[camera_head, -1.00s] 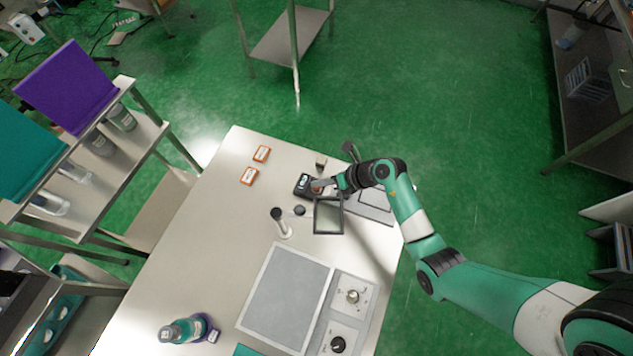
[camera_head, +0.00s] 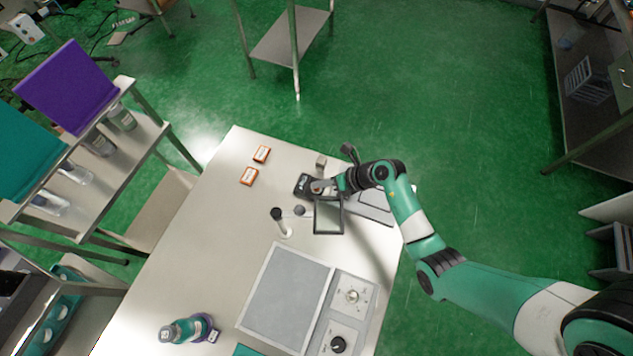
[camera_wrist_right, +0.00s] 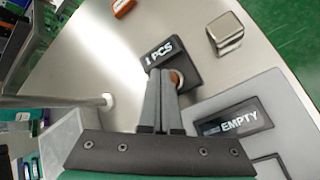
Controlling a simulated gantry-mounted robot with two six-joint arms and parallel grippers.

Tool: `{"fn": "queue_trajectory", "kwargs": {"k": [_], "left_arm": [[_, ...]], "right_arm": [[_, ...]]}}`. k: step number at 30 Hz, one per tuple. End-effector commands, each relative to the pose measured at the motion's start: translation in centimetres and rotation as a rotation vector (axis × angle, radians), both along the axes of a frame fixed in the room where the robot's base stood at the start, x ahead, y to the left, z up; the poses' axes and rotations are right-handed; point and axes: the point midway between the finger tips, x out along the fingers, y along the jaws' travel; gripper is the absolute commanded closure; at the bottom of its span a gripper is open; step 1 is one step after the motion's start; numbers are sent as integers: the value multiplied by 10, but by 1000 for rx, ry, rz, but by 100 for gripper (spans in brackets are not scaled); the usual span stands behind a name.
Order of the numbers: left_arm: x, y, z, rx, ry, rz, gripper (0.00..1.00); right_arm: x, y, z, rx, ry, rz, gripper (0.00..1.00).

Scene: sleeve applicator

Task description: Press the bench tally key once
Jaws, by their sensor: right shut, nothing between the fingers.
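The bench tally (camera_head: 302,186) is a small black unit on the far part of the table. In the right wrist view, its sloped face (camera_wrist_right: 160,52) reads what looks like "1 PCS". Its round orange-brown key (camera_wrist_right: 177,78) shows partly beside my fingers. My right gripper (camera_head: 318,187) is shut and empty, with its fingertips over the tally by the key. In the right wrist view, the closed fingers (camera_wrist_right: 160,78) hide part of the unit and key. I cannot tell whether they touch the key. My left gripper is not in view.
A grey tray with an "EMPTY" label (camera_wrist_right: 233,121) lies close to the right of the fingers. A metal block (camera_wrist_right: 226,32) stands beyond. A dark-framed panel (camera_head: 328,216) and a black-topped post (camera_head: 280,221) stand nearer. Orange-edged tags (camera_head: 261,154) lie at the far left.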

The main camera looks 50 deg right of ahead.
Motion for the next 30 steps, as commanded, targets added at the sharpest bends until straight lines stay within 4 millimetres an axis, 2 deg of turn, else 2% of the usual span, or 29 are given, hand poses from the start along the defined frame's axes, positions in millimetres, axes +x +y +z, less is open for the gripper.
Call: {"fn": "queue_trajectory", "kwargs": {"k": [30], "left_arm": [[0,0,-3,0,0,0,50]], "right_arm": [[0,0,-9,0,0,0,100]]}}
